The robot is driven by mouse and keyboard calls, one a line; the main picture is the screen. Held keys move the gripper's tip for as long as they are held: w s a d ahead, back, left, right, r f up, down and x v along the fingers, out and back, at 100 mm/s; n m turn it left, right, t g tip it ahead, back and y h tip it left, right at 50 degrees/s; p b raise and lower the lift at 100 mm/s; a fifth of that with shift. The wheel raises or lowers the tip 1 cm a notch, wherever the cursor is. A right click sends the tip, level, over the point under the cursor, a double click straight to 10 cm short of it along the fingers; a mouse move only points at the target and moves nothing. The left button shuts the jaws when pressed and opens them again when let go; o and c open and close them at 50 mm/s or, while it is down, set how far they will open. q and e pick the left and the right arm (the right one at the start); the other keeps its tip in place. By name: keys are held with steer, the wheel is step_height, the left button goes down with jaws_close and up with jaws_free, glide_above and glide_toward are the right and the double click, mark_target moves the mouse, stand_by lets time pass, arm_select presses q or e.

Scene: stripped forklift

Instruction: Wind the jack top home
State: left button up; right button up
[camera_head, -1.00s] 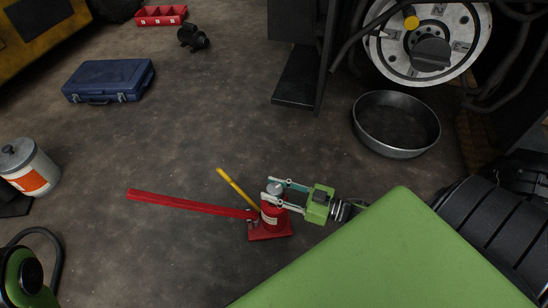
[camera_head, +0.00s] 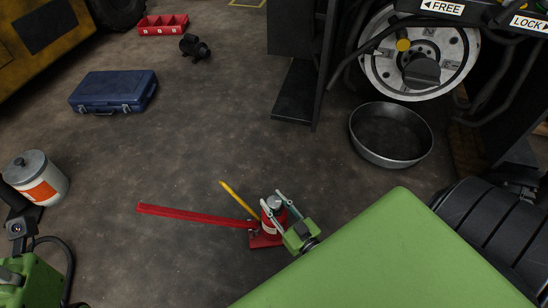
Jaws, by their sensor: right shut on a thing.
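The red bottle jack (camera_head: 266,238) stands upright on the floor near the lower middle of the head view. Its grey round top (camera_head: 274,202) sits above the red body. A long red handle (camera_head: 190,213) reaches out to the left, and a yellow rod (camera_head: 238,199) slants up to the left behind it. My right gripper (camera_head: 273,198) comes from the lower right, with one finger on each side of the grey top, shut on it. My green left arm shows at the lower left; its fingers are out of the picture.
A round metal pan (camera_head: 428,140) lies right of centre below the forklift's wheel hub (camera_head: 380,65). A blue case (camera_head: 115,90), a red bin (camera_head: 163,23) and a white canister (camera_head: 40,180) stand to the left. The middle floor is clear.

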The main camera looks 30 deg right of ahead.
mark_target(274, 201)
steer(key=shift+w+d+r, duration=0.1)
steer(key=shift+r, duration=0.2)
steer(key=o, duration=1.1)
steer(key=shift+o, duration=0.2)
steer(key=shift+f, duration=0.1)
steer(key=shift+r, duration=5)
